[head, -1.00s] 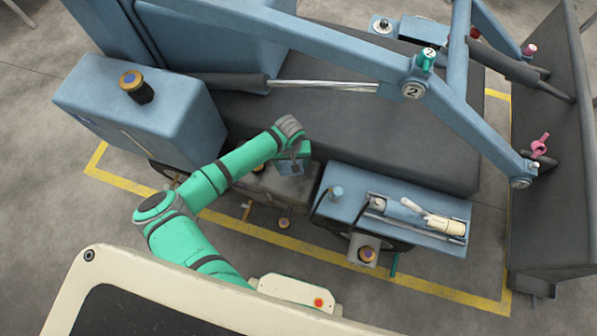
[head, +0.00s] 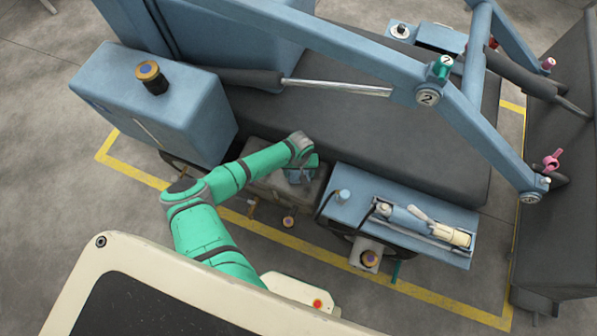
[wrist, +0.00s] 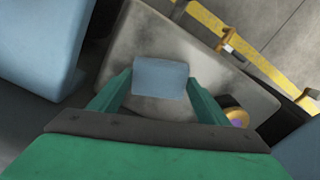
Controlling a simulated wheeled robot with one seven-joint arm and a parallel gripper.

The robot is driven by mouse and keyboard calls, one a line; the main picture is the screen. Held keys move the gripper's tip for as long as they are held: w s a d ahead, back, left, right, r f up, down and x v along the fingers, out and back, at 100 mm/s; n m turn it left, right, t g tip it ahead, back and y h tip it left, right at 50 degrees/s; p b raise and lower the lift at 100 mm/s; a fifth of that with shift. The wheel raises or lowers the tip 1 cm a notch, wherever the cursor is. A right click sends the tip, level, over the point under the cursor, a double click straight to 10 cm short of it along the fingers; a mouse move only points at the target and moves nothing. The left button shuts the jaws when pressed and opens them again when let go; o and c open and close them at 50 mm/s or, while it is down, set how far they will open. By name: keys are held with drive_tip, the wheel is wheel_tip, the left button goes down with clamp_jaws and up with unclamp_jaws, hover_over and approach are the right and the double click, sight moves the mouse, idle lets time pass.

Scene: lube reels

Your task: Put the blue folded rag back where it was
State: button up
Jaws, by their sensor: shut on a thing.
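The blue folded rag (wrist: 160,78) is a small flat blue piece between the tips of my gripper (wrist: 159,84) in the wrist view. My gripper is shut on it, one green finger at each side. In the head view my gripper (head: 300,172) points down over a grey box-like top (head: 262,196), and the rag (head: 293,179) shows partly under it. The grey top (wrist: 128,50) lies behind the rag in the wrist view. I cannot tell whether the rag touches that top or hangs just above it.
A blue cabinet (head: 150,105) stands left of the grey top. A blue tray unit (head: 365,205) with a cream-coloured cylinder (head: 450,236) stands to the right. A large blue lift arm (head: 470,115) crosses above. A gold-capped fitting (wrist: 237,117) is close by my right finger.

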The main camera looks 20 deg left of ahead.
sight(299, 174)
drive_tip(key=shift+d+f, duration=0.1)
drive_tip(key=shift+d, duration=0.05)
drive_tip(key=o, duration=0.9)
drive_tip(key=shift+a+r, duration=0.2)
drive_tip(key=shift+r, duration=0.3)
drive_tip(key=r, duration=1.1)
drive_tip(key=shift+d+r, duration=0.15)
drive_tip(key=shift+d, duration=0.05)
drive_tip(key=shift+s+a, duration=0.1)
